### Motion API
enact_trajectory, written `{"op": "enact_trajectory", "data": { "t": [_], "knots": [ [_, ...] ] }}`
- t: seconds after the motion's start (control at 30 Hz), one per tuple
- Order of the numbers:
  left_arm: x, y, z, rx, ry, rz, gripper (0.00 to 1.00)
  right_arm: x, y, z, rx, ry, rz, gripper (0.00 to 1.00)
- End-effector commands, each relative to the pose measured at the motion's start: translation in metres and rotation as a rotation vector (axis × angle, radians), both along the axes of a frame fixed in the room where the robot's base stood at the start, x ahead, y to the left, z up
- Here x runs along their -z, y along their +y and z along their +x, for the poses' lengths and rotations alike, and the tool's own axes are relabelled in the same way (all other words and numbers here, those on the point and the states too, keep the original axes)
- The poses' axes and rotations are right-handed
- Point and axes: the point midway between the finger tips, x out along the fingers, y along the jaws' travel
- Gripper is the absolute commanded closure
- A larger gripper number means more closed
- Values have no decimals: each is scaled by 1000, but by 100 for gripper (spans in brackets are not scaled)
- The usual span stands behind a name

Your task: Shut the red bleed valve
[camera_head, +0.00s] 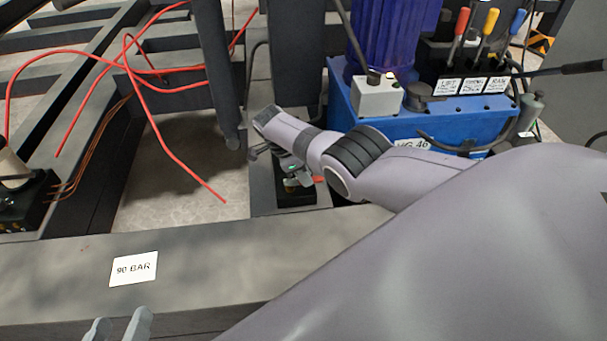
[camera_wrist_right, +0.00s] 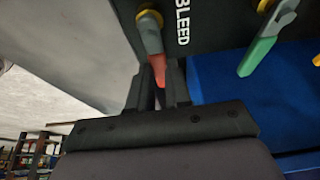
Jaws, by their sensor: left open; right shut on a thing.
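The red bleed valve handle (camera_wrist_right: 158,68) hangs down from a yellow pivot in the right wrist view, grey at its upper part and red at its tip. White BLEED lettering (camera_wrist_right: 183,22) is beside it on a dark block. My right gripper (camera_wrist_right: 160,92) is shut on the red tip, with a dark finger on each side. In the head view my right gripper (camera_head: 297,180) is at the dark valve block, and a small bit of red (camera_head: 319,179) shows beside it. My left gripper (camera_head: 118,326) is open and empty at the bottom edge.
A green-handled valve (camera_wrist_right: 260,55) is to the right of the red one. A blue power unit (camera_head: 430,125) with several coloured levers stands behind my right arm. A grey beam with a 90 BAR label (camera_head: 133,268) crosses the front. Red hoses (camera_head: 165,140) curl at the left.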

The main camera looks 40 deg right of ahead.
Motion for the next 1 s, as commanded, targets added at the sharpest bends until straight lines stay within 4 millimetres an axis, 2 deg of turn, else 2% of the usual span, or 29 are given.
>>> {"op": "enact_trajectory", "data": {
  "t": [0.5, 0.53, 0.6, 1.0],
  "knots": [
    [0, 2, 1, -4, -6, 9, 37, 1, 0, -2, 23, 4, 1, 100],
    [0, 2, 1, -4, -6, 9, 37, 1, 0, -2, 24, 4, 1, 79],
    [0, 2, 1, -5, -7, 8, 37, 1, 0, -2, 23, 4, 2, 56],
    [-3, 1, 1, -2, -2, 0, 37, -5, 2, 0, 20, 0, 1, 55]
  ]
}}
